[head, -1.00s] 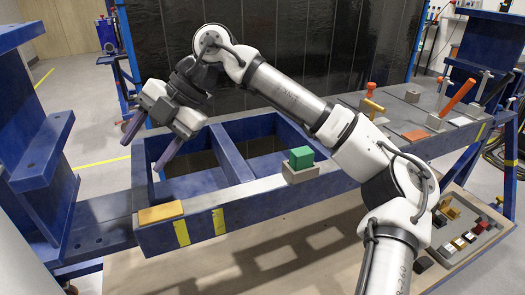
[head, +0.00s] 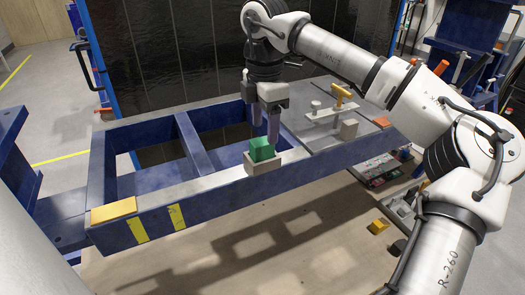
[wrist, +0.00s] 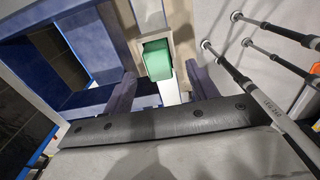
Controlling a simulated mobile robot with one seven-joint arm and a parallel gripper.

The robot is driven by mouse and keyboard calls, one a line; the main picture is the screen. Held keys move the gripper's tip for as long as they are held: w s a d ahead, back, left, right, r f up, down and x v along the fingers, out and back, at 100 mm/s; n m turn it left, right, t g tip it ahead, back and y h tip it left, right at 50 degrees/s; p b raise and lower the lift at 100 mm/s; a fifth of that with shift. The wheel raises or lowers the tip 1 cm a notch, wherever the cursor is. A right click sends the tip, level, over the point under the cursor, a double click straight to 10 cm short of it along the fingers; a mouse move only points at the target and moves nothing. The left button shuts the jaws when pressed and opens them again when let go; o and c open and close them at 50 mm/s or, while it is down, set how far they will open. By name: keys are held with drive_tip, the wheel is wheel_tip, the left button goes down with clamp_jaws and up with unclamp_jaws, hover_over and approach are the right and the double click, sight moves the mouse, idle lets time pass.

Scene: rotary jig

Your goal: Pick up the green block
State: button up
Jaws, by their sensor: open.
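The green block (head: 262,149) sits on a small grey holder (head: 263,168) on the front beam of the blue frame. My gripper (head: 263,130) points down just behind and above the block in the head view, with its fingers apart. In the wrist view the green block (wrist: 157,62) shows ahead of the open fingers (wrist: 161,88), roughly in line with the gap between them. Nothing is held. I cannot tell the exact height of the fingertips over the block.
A yellow-orange pad (head: 114,210) lies on the frame's left corner. A grey plate with an orange-handled clamp (head: 341,95) and a small grey block (head: 349,129) lies right of my gripper. The blue frame (head: 205,192) has open bays behind its front beam.

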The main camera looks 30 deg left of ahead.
sight(262, 141)
drive_tip(key=shift+s+a+f+p, duration=0.15)
drive_tip(key=shift+f+p, duration=0.35)
drive_tip(key=shift+f, duration=0.95)
drive_tip(key=shift+w+a+f+p, duration=0.1)
drive_tip(key=shift+f+p, duration=0.4)
drive_tip(key=shift+f, duration=0.95)
drive_tip(key=shift+r, duration=0.1)
clamp_jaws()
